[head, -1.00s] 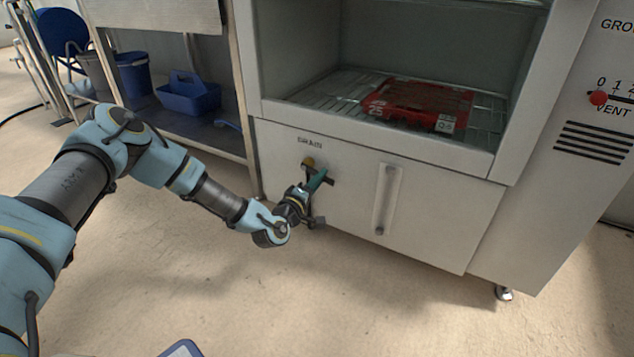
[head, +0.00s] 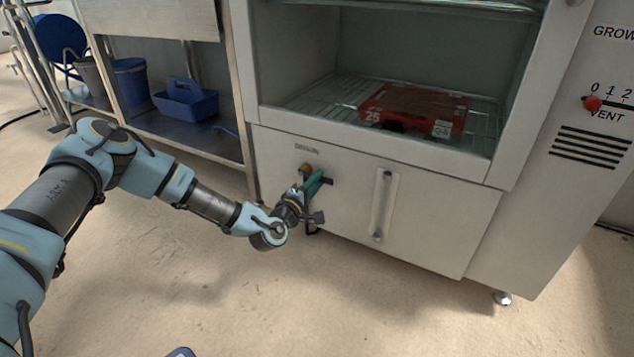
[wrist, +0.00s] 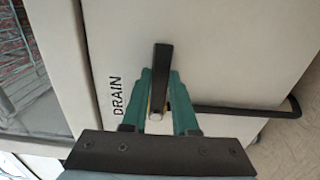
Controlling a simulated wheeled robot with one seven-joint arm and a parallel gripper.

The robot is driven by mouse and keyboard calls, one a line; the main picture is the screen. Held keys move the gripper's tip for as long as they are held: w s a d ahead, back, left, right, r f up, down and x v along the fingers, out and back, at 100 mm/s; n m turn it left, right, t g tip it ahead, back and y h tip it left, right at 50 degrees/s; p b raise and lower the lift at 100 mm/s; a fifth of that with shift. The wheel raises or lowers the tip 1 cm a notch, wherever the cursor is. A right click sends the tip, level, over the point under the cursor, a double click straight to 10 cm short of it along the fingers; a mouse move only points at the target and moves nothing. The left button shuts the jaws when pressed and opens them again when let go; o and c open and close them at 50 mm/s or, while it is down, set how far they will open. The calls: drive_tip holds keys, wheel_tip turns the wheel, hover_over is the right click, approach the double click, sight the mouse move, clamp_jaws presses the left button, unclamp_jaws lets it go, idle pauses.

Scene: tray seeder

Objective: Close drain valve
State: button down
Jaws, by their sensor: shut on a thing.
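The drain valve is on the cabinet's lower front panel, below the DRAIN label (wrist: 116,95). Its black lever (wrist: 162,62) lies between the green fingers of my gripper (wrist: 160,95) in the wrist view. In the head view my gripper (head: 315,184) is at the valve, shut on the lever, whose dark end shows just right of the fingers. The lever lies roughly level, across the line of the black drain pipe (wrist: 250,109), which runs down from the valve. A yellow part (head: 306,167) shows beside the fingers. The fingers hide much of the valve body.
A vertical bar handle (head: 383,205) stands right of the valve on the same panel. A shelf with a blue caddy (head: 187,100) is at the left.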

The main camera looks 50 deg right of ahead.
drive_tip(key=c, duration=0.7)
unclamp_jaws()
drive_tip(key=p+v, duration=0.3)
drive_tip(key=v, duration=0.8)
